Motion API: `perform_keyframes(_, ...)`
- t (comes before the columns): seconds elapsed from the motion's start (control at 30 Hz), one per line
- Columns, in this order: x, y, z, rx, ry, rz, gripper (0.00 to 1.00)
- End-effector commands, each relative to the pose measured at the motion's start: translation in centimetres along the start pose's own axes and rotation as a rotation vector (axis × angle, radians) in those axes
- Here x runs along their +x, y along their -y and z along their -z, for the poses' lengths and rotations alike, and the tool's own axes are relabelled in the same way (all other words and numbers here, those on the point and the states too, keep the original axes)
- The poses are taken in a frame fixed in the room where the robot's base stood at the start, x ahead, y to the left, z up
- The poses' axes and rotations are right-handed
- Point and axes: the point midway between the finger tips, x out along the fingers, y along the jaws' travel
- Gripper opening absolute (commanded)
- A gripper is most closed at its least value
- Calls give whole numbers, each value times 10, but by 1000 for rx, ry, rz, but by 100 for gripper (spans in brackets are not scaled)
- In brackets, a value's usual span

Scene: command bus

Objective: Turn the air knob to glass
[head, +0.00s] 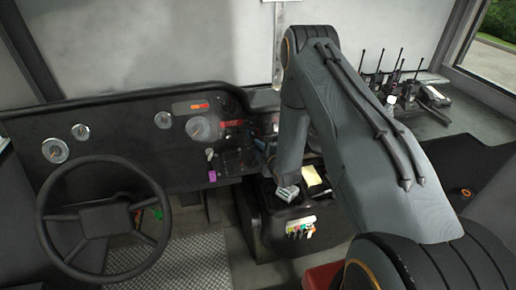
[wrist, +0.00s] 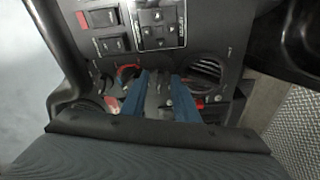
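My gripper (wrist: 162,75) reaches to the dashboard in the wrist view, its two blue fingers apart. A small dark grey part of the panel shows between them; I cannot tell whether it is the air knob or whether the fingers touch it. A round dial with a red arc (wrist: 127,72) sits just left of the left finger, partly covered. The glass marking is too small to read. In the head view my arm hides the gripper and the panel at that spot.
The wrist view shows a round air vent (wrist: 207,71) right of the fingers and a block of dark switches (wrist: 157,24) above.

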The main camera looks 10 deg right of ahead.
Motion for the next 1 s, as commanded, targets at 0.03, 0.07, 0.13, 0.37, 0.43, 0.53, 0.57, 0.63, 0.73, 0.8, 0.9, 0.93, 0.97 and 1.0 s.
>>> perform_keyframes(0.03,1,0,0,0,0,0,27)
perform_keyframes(0.07,1,0,0,0,0,0,27)
perform_keyframes(0.13,1,0,0,0,0,0,27)
perform_keyframes(0.37,0,0,0,0,0,0,4)
perform_keyframes(0.43,0,0,0,0,0,0,0)
perform_keyframes(0.53,0,0,0,0,0,0,0)
perform_keyframes(0.57,0,0,0,1,0,0,0)
perform_keyframes(0.63,0,0,0,6,0,-1,0)
perform_keyframes(0.73,1,1,0,23,0,-3,0)
perform_keyframes(0.8,1,1,0,45,0,-7,0)
perform_keyframes(0.9,1,2,0,93,0,-16,0)
perform_keyframes(0.93,1,2,0,111,-1,-19,0)
perform_keyframes(0.97,1,2,0,130,-1,-22,0)
perform_keyframes(1.0,1,2,0,158,-1,-26,0)
